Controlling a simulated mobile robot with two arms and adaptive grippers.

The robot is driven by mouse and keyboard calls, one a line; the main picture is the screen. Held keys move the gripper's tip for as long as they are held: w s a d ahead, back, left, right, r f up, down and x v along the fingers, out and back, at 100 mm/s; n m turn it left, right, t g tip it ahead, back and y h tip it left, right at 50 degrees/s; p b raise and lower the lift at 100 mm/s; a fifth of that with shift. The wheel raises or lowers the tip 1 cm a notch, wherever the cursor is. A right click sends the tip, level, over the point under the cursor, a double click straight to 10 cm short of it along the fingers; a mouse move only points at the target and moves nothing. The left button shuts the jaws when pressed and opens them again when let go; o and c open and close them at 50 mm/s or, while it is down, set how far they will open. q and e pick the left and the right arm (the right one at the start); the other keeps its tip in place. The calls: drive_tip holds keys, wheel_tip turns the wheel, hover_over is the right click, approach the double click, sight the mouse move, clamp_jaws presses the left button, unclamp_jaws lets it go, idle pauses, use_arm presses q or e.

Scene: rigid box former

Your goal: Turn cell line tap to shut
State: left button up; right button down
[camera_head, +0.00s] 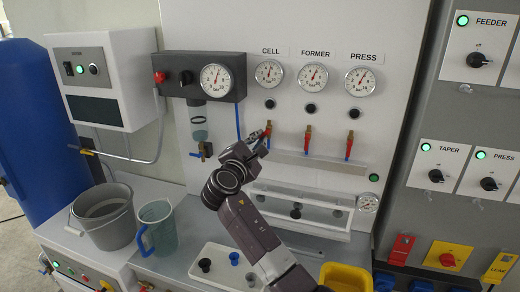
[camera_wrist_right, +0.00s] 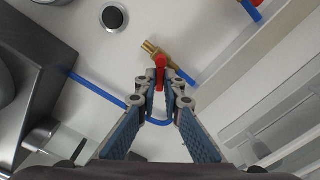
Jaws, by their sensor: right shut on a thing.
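The cell line tap, a brass valve with a red lever (camera_head: 267,129), is on the white panel below the gauge marked CELL. In the right wrist view its brass body (camera_wrist_right: 151,48) runs diagonally, with a blue hose at its lower end. The red lever (camera_wrist_right: 160,70) points toward my fingers, at an angle to the body. My right gripper (camera_head: 263,139) is at this tap. In the wrist view its fingertips (camera_wrist_right: 160,88) are shut on the red lever's end. My left gripper is out of view.
The former tap (camera_head: 307,139) and press tap (camera_head: 349,145) are to the right, levers hanging down. A grey regulator box (camera_head: 240,92) with a gauge is close on the left. A shelf (camera_head: 320,167) juts out below. A bucket (camera_head: 104,215) and jug (camera_head: 158,228) stand on the bench.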

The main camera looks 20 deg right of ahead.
drive_tip(key=shift+w+a+r+m+b, duration=0.1)
drive_tip(key=shift+r+m+b, duration=0.05)
drive_tip(key=shift+m+b, duration=0.9)
drive_tip(key=shift+s+r+m+b, duration=0.15)
drive_tip(key=shift+m+b, duration=0.65)
drive_tip(key=shift+m, duration=0.55)
drive_tip(key=shift+w+a+r+m+b, duration=0.1)
drive_tip(key=shift+w+r+m+b, duration=0.05)
drive_tip(key=shift+m+b, duration=0.9)
drive_tip(key=shift+m, duration=0.25)
drive_tip(key=c, duration=2.1)
unclamp_jaws()
drive_tip(key=shift+d+r, duration=0.1)
drive_tip(key=shift+r, duration=0.05)
drive_tip(key=v, duration=0.7)
drive_tip(key=shift+s, duration=0.25)
